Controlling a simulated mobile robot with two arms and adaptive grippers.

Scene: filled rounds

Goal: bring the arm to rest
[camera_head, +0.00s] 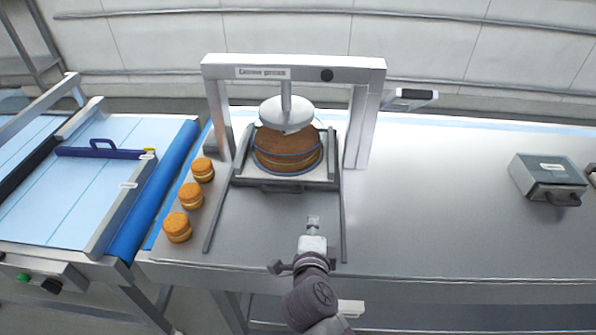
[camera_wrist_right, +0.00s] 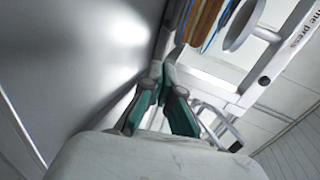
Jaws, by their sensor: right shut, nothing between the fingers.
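My right gripper (camera_head: 313,220) is over the front part of the steel table (camera_head: 440,210), in front of the press and apart from it. It is shut with nothing in it. In the right wrist view its teal-sided fingers (camera_wrist_right: 163,70) meet at the tips, and the layered round and press show beyond them. My left gripper is not in view.
The press frame (camera_head: 212,100) stands over a tray (camera_head: 325,178) bearing a large layered round (camera_head: 287,150) under a white dome (camera_head: 285,115). Three small filled rounds (camera_head: 190,196) stand left. A conveyor (camera_head: 85,185) is farther left, a metal box (camera_head: 545,178) right. The table between is clear.

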